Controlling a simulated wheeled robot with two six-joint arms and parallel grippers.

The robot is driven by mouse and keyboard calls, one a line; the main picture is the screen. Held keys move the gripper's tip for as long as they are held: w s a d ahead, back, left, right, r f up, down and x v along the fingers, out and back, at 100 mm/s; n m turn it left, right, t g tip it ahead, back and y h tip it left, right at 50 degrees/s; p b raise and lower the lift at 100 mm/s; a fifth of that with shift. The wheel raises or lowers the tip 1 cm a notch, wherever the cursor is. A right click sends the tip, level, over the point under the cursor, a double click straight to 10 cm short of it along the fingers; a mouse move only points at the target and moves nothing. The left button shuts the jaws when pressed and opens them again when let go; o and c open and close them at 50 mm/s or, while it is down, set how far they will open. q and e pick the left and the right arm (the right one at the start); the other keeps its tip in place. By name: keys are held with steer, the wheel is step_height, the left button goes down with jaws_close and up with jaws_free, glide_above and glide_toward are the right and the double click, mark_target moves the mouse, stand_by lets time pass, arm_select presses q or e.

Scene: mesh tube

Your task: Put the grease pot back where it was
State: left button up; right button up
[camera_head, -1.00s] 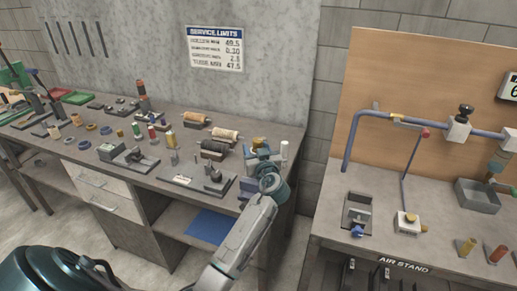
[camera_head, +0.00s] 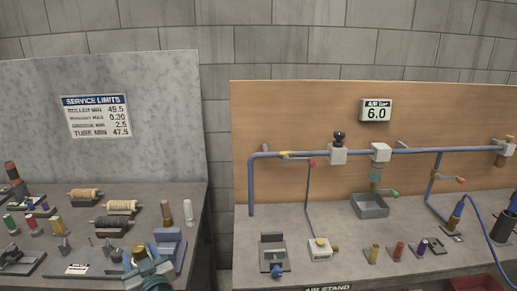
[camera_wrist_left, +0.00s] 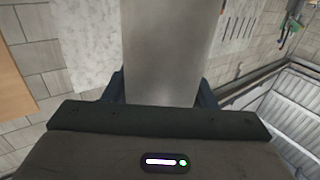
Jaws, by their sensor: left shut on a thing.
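My left gripper (camera_head: 146,272) shows at the bottom left of the head view, by the right end of the grey workbench. In the left wrist view its two dark fingers (camera_wrist_left: 163,92) are shut on a smooth grey thing (camera_wrist_left: 168,50), which seems to be the grease pot. It fills the middle of that view, and its far end is cut off. In the head view a small gold-coloured top (camera_head: 138,252) shows by the gripper; I cannot tell if it belongs to the held thing. My right gripper is not in view.
A blue block (camera_head: 168,248) stands close right of the gripper, with brown (camera_head: 167,214) and white (camera_head: 188,211) upright cylinders behind. Wrapped rollers (camera_head: 122,207) lie on the workbench. A gap separates it from the air stand (camera_head: 350,251), which holds a grey tray (camera_head: 370,206) and blue pipework.

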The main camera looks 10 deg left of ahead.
arm_select(q)
steer(key=d+f+m+t+h+b, duration=0.1)
steer(key=d+f+m+t+h, duration=0.4)
steer(key=d+f, duration=0.3)
steer(key=s+d+m+t+h+b, duration=0.1)
steer(key=s+d+m+h+b, duration=0.1)
steer(key=s+d+m+h, duration=0.2)
steer(key=s+d+h, duration=0.3)
steer(key=d+h, duration=0.1)
steer(key=d, duration=0.2)
steer(key=shift+d+r+m, duration=0.3)
